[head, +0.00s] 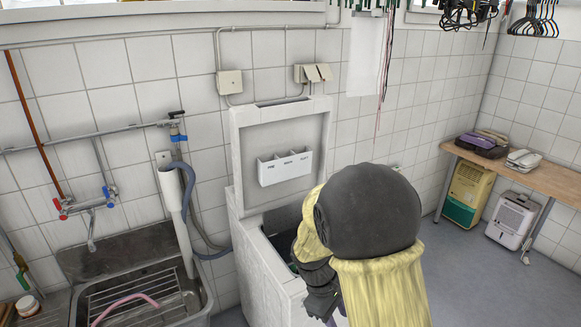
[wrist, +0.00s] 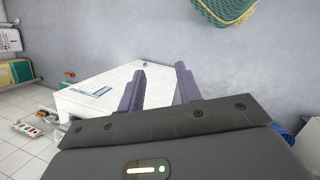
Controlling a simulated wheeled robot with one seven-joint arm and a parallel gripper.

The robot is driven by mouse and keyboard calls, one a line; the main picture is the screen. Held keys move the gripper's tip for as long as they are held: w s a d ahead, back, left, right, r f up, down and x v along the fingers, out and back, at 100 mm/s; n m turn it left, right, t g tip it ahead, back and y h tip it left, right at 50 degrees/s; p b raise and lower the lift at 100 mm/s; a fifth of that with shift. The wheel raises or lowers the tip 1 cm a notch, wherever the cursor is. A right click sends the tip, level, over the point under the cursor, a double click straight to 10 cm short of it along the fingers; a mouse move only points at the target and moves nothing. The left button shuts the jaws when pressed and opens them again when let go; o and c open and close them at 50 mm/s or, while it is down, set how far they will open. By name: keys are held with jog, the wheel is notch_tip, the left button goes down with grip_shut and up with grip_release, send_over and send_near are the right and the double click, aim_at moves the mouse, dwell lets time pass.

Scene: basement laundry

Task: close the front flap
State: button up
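The white top-loading washing machine (head: 241,240) stands against the tiled wall with its lid (head: 287,135) raised upright. A white dispenser tray (head: 284,170) is on the lid's inner side. The top opening (head: 284,238) is dark inside and partly hidden by my arm, so I cannot make out a front flap there. In the wrist view my gripper (wrist: 160,82) has its two purple fingers apart with nothing between them. A white box-like body (wrist: 102,88) with a label lies beyond the left finger. In the head view my arm hides most of the gripper.
A steel sink (head: 165,295) with a wire rack and a grey hose is left of the machine. A wooden table (head: 540,178) stands at the right, with a green-yellow appliance (head: 466,193) and a white one (head: 512,220) below.

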jog(key=s+d+r+m+t+y+p, duration=0.2)
jog(key=s+d+r+m+t+y, duration=0.1)
jog(key=s+r+m, duration=0.5)
jog(key=shift+s+d+r+m+t+y+p, duration=0.35)
jog(key=shift+d+m, duration=0.45)
jog(key=shift+m, duration=0.4)
jog(key=shift+w, duration=0.1)
jog(key=shift+c, duration=0.2)
grip_shut()
jog(key=w+f+m+t+y+b, duration=0.1)
jog(key=w+f+m+t, duration=0.1)
jog(key=w, duration=0.5)
jog(key=w+f+m+t+y+b, duration=0.2)
jog(key=w+f+m, duration=0.3)
jog(key=w+m, duration=0.1)
jog(key=w+a+f+m+t+y+b, duration=0.1)
jog(key=w+f+m, duration=0.3)
jog(key=w, duration=0.4)
jog(key=shift+w+f+t+y+b, duration=0.15)
jog(key=shift+w+t+y+b, duration=0.1)
jog(key=shift+t+y+b, duration=0.45)
